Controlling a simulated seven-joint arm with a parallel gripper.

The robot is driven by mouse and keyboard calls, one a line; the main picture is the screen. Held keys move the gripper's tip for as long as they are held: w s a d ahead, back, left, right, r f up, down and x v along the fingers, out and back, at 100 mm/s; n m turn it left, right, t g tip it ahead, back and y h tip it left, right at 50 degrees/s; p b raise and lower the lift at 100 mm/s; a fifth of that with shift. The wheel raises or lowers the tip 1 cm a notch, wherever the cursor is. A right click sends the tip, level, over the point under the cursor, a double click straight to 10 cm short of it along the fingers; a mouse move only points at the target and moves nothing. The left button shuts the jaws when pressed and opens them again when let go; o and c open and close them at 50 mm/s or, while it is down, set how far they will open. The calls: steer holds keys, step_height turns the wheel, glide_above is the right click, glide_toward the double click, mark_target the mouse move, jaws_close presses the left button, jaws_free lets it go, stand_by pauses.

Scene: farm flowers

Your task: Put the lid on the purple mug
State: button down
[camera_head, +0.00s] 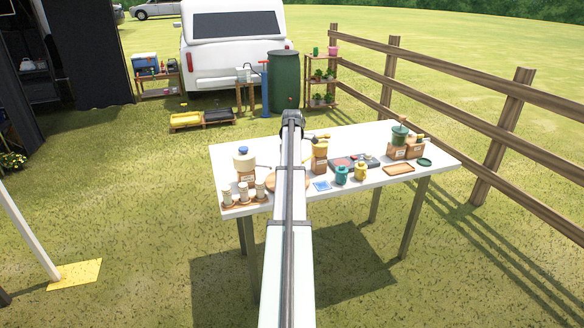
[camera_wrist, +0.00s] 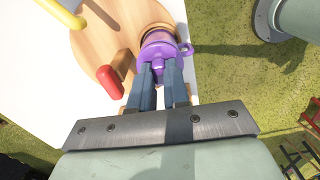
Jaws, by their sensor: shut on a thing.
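In the wrist view, the purple mug (camera_wrist: 187,47) is at the edge of a round wooden board (camera_wrist: 88,30), with its handle to the right. My gripper (camera_wrist: 157,66) is shut on a purple piece that looks like the lid (camera_wrist: 157,52), at the mug's top. Whether the lid is seated or just above the rim I cannot tell.
The white table (camera_head: 225,160) carries a jar with a blue knob (camera_head: 244,160), a rack of small bottles (camera_head: 244,192), a teal pot (camera_head: 341,175), a yellow pot (camera_head: 361,171) and a tan tray (camera_head: 399,169). A red handle (camera_wrist: 109,82) lies left of my fingers. A wooden fence (camera_head: 490,150) stands right.

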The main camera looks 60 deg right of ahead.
stand_by(0.3)
steer(key=c, duration=1)
jaws_free()
steer(key=o, duration=0.5)
steer(key=shift+c, duration=0.2)
steer(key=shift+r, duration=0.1)
steer(key=shift+r, duration=3.4)
steer(key=shift+c, duration=0.3)
